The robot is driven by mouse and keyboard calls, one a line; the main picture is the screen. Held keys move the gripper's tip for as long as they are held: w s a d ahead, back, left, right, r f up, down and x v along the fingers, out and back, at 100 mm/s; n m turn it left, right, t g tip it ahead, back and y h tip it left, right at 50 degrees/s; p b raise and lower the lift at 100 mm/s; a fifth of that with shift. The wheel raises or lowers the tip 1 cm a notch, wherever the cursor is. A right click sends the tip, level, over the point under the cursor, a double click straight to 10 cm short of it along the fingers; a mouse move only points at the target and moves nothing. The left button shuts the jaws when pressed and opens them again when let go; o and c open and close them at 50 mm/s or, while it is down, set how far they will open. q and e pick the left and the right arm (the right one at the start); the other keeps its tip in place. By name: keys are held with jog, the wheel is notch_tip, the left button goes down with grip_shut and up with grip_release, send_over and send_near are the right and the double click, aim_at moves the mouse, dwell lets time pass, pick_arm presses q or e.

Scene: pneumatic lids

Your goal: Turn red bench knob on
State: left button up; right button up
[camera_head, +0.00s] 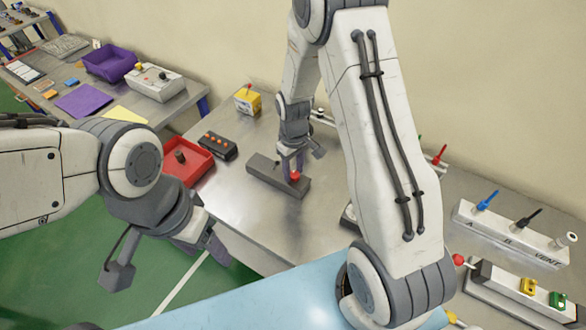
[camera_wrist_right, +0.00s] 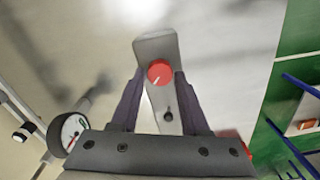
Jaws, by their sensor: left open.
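The red knob (camera_head: 294,177) sits on a long dark grey bar-shaped base (camera_head: 265,174) on the steel bench. In the right wrist view the round knob (camera_wrist_right: 160,73) shows a pale pointer line slanting to its lower left. My right gripper (camera_wrist_right: 159,76) is open, its two dark fingers at either side of the knob and base, with a gap between each fingertip and the knob. In the head view my right gripper (camera_head: 290,165) is directly above the base, beside the knob. My left gripper (camera_head: 218,255) is open and empty, off the bench's front edge.
A red tray (camera_head: 201,160) and a dark box with orange buttons (camera_head: 217,146) lie left of the base. A yellow box (camera_head: 247,99) stands behind. White valve blocks (camera_head: 510,234) occupy the right. A round gauge (camera_wrist_right: 68,132) is close to my right gripper in its wrist view.

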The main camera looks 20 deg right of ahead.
aim_at(294, 173)
jog(key=shift+o, duration=0.8)
jog(key=shift+r, duration=0.15)
notch_tip(294, 173, up, 10)
jog(key=b, duration=0.2)
jog(key=shift+r, duration=0.1)
